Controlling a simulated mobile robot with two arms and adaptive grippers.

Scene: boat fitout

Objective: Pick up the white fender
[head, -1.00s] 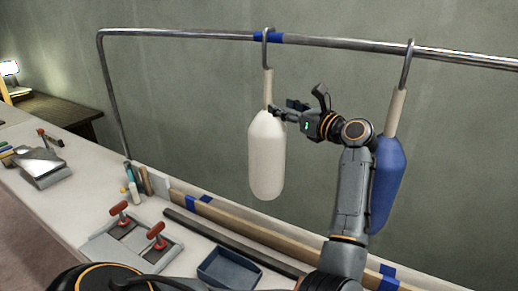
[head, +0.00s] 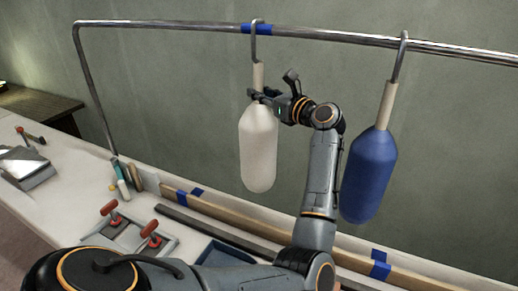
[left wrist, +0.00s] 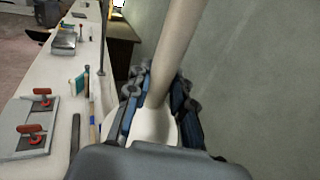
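The white fender (head: 258,150) hangs upright from a metal hook on the rail, with a beige neck strap (head: 257,75) above its body. My left gripper (head: 257,95) is at the base of that strap, just above the fender's shoulder. In the left wrist view, the two fingers of my left gripper (left wrist: 160,95) stand on either side of the strap (left wrist: 178,45), with the white top of the fender (left wrist: 152,126) showing between them. The fingers look apart, not clearly pressed on the strap. My right gripper is not in view.
A blue fender (head: 370,175) hangs to the right, close to my left forearm. The metal rail (head: 340,37) runs above. The bench (head: 60,200) below holds red-handled clamps (head: 150,232), a blue tray (head: 225,255) and wooden strips. A grey wall stands behind.

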